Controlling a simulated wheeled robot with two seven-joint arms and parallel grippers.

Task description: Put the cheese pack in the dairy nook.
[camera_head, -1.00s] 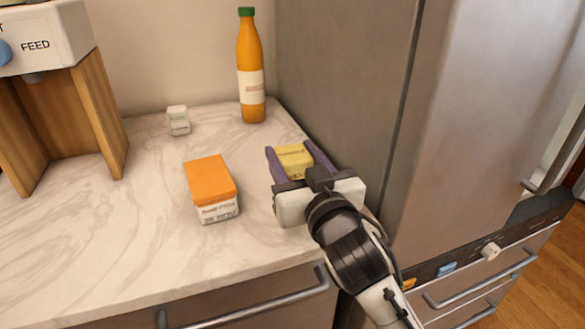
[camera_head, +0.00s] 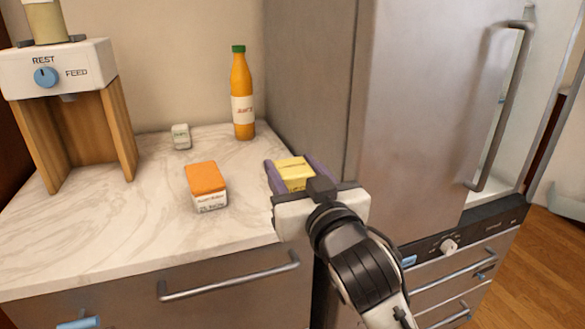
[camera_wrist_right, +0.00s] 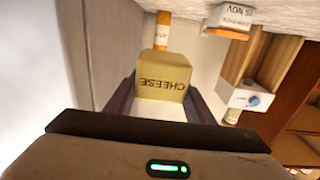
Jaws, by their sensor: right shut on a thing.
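The cheese pack (camera_head: 293,172) is a yellow block held between the purple fingers of my right gripper (camera_head: 292,174). In the right wrist view the cheese pack (camera_wrist_right: 163,84) shows the word CHEESE upside down, with a dark finger on each side. In the head view the gripper is by the counter's right edge, close to the fridge's side. I cannot tell how high the pack is above the counter. The dairy nook cannot be made out. My left gripper is not in view.
An orange-topped carton (camera_head: 206,187), a small white box (camera_head: 181,137) and an orange bottle (camera_head: 243,95) stand on the marble counter (camera_head: 110,235). A feeder machine (camera_head: 62,70) stands at left. The steel fridge (camera_head: 420,110) is right, its door handle (camera_head: 503,105) beside a pale interior.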

